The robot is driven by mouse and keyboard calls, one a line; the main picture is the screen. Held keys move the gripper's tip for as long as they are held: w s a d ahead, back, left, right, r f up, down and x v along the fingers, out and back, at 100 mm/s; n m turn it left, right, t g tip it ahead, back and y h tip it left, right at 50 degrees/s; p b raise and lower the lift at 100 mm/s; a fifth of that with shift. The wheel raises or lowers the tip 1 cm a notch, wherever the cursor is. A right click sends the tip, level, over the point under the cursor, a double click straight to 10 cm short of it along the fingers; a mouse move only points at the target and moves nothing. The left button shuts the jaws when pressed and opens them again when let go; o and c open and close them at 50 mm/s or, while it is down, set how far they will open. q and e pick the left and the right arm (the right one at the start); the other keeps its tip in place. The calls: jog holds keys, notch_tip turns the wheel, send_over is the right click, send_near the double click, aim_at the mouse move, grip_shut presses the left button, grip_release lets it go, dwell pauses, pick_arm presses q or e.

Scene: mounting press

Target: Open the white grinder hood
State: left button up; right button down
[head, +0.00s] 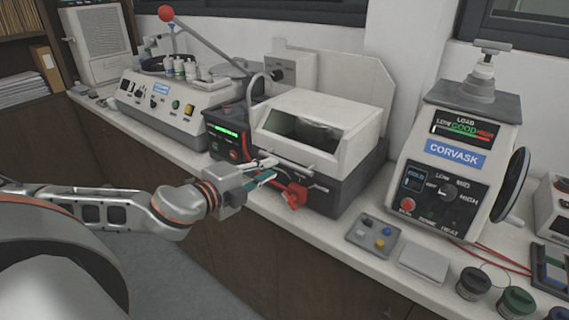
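The white grinder hood (350,128) sits lowered on a dark grey base (335,195) on the counter. It has a dark sloped window (300,132) in front, with a pale handle bar (294,166) along its lower front edge. My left gripper (274,170) reaches in from the left to the hood's front left corner, near the left end of the bar. Its fingers look apart with a gap between them. I cannot tell whether they touch the bar. My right gripper is not in view.
A red clamp-like part (295,194) sticks out just right of my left gripper. A black box with a green display (228,136) stands left of the hood. The Corvask press (455,155), a button box (373,237) and several jars (473,283) are to the right.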

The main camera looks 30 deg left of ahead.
aim_at(285, 163)
pick_arm(q)
jog(key=shift+x, duration=3.6)
jog(key=shift+d, duration=0.1)
jog(key=shift+f, duration=0.1)
grip_shut()
